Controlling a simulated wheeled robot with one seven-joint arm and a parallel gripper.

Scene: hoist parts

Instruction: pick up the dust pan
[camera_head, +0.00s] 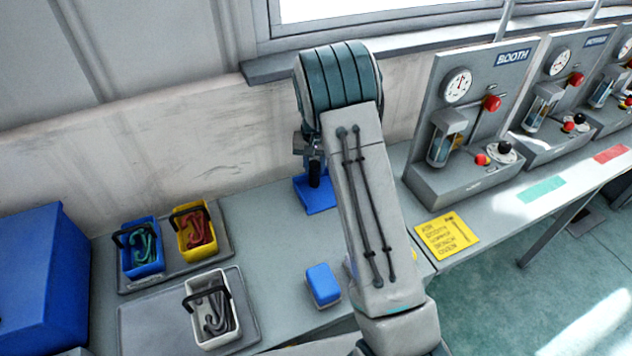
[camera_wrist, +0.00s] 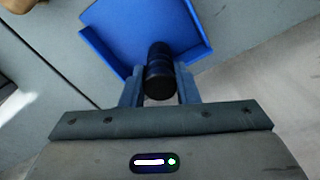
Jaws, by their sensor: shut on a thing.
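The dust pan is a blue flat pan with raised edges and a black handle. In the head view the blue pan (camera_head: 318,197) shows behind my arm, near the wall side of the bench. In the wrist view the pan (camera_wrist: 128,28) lies beyond my fingers, and its black handle (camera_wrist: 158,78) points back toward my wrist. My gripper (camera_wrist: 158,88) is shut on the handle, one finger on each side. In the head view my gripper (camera_head: 312,160) is partly hidden by my arm. I cannot tell whether the pan touches the bench.
A blue block (camera_head: 323,284) sits on the bench near my arm. Blue (camera_head: 142,263), yellow (camera_head: 186,247) and white (camera_head: 228,336) bins with hooks stand on grey trays at left. A large blue box (camera_head: 40,265) is far left. Grey gauge stations (camera_head: 440,180) stand at right.

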